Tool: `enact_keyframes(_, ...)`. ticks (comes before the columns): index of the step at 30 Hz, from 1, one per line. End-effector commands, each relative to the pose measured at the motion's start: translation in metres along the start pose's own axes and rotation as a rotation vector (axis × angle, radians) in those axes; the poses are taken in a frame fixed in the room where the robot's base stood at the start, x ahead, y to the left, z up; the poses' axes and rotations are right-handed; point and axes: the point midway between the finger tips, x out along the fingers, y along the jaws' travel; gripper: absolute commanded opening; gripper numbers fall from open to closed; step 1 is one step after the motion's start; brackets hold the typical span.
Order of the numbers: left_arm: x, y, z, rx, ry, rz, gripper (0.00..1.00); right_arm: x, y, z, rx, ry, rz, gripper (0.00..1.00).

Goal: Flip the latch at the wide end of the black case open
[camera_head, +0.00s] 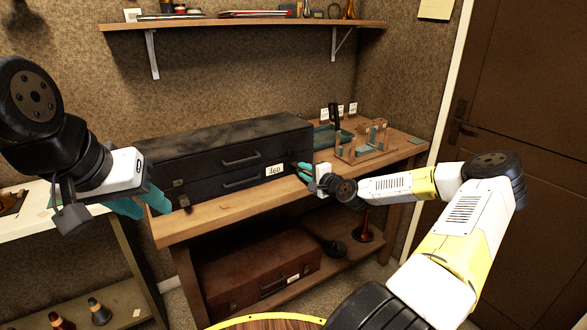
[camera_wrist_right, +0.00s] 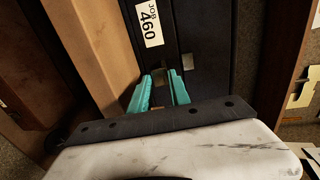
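The long black case (camera_head: 230,150) lies closed on the wooden workbench, with handles and a white label on its front. A metal latch (camera_head: 181,194) shows at its left end. In the right wrist view, the case (camera_wrist_right: 202,25) has a small metal latch (camera_wrist_right: 187,62) near the label. My right gripper (camera_head: 305,172) is at the front right end of the case. Its teal fingers (camera_wrist_right: 160,80) are apart, with a metal piece seen between the tips; contact cannot be told. My left gripper (camera_head: 143,205) is open and empty, left of the case.
The bench (camera_head: 230,207) holds a wooden rack (camera_head: 362,145) and a green tray (camera_head: 325,137) right of the case. A brown case (camera_head: 260,270) lies on the lower shelf. A wall shelf (camera_head: 240,23) hangs above. A door (camera_head: 530,90) is at right.

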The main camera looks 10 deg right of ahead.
Motion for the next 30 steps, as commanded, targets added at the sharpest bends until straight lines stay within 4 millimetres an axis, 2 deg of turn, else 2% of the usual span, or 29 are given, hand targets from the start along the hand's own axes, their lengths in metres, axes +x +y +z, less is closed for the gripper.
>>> enact_keyframes(1, 0.000, 0.000, 0.000, 0.000, 0.000, 0.000, 0.36, -0.001, 0.007, 0.002, 0.005, -0.005, 0.013, 0.31)
enact_keyframes(2, 0.000, 0.000, 0.000, 0.000, 0.000, 0.000, 0.36, -0.001, 0.007, 0.002, 0.005, -0.005, 0.013, 0.37)
enact_keyframes(3, 0.000, 0.000, 0.000, 0.000, 0.000, 0.000, 0.36, -0.001, 0.006, 0.002, 0.004, -0.004, 0.013, 0.38)
enact_keyframes(13, 0.000, 0.000, 0.000, 0.000, 0.000, 0.000, 0.36, -0.006, 0.004, 0.000, 0.003, -0.002, 0.007, 0.38)
enact_keyframes(24, 0.000, 0.000, 0.000, 0.000, 0.000, 0.000, 0.36, -0.064, 0.004, 0.000, 0.004, -0.002, 0.009, 0.38)
enact_keyframes(30, 0.000, 0.000, 0.000, 0.000, 0.000, 0.000, 0.36, -0.078, 0.004, 0.001, 0.004, -0.004, 0.009, 0.38)
